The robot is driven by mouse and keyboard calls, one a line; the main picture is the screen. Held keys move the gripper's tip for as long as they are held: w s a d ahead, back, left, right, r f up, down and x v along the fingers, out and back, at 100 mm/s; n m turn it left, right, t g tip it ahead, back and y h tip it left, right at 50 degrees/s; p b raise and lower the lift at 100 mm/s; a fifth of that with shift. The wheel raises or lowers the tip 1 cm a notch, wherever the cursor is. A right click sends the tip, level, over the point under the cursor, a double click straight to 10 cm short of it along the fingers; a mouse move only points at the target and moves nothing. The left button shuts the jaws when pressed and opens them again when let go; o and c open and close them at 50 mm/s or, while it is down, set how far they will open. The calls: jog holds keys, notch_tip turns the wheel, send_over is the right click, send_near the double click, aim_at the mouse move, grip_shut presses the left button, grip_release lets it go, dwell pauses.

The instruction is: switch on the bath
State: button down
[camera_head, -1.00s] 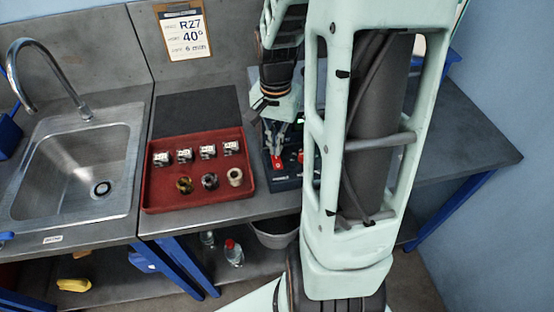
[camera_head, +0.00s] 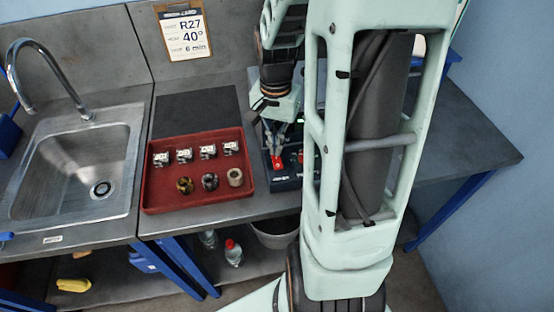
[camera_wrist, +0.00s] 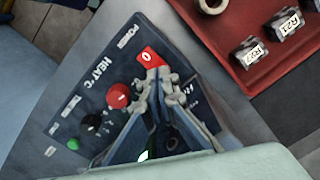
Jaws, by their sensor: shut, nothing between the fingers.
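The bath's dark blue control panel (camera_wrist: 62,105) fills the middle of the wrist view, marked POWER and HEAT °C. A red power rocker (camera_wrist: 149,57) with a white 0 mark sits near its top corner. My gripper (camera_wrist: 158,76) is shut and empty, its fingertips right at the rocker's near edge; I cannot tell whether they touch it. In the head view the rocker (camera_head: 277,163) shows just below my gripper (camera_head: 277,149). A red round knob (camera_wrist: 119,96), a black knob (camera_wrist: 91,121) and a green button (camera_wrist: 73,144) line the panel. My fingers hide part of it.
A red tray (camera_head: 157,190) with several labelled blocks and ring-shaped parts stands left of the panel. A sink (camera_head: 75,165) is further left. A card (camera_head: 185,35) reading R27, 40° hangs on the wall. The bench right of my arm looks clear.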

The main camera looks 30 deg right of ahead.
jog(key=shift+f+b, duration=0.85)
jog(key=shift+f, duration=0.3)
jog(key=shift+r, duration=0.1)
dwell(0.3)
jog(key=shift+r+p, duration=2.7)
jog(key=shift+r, duration=0.75)
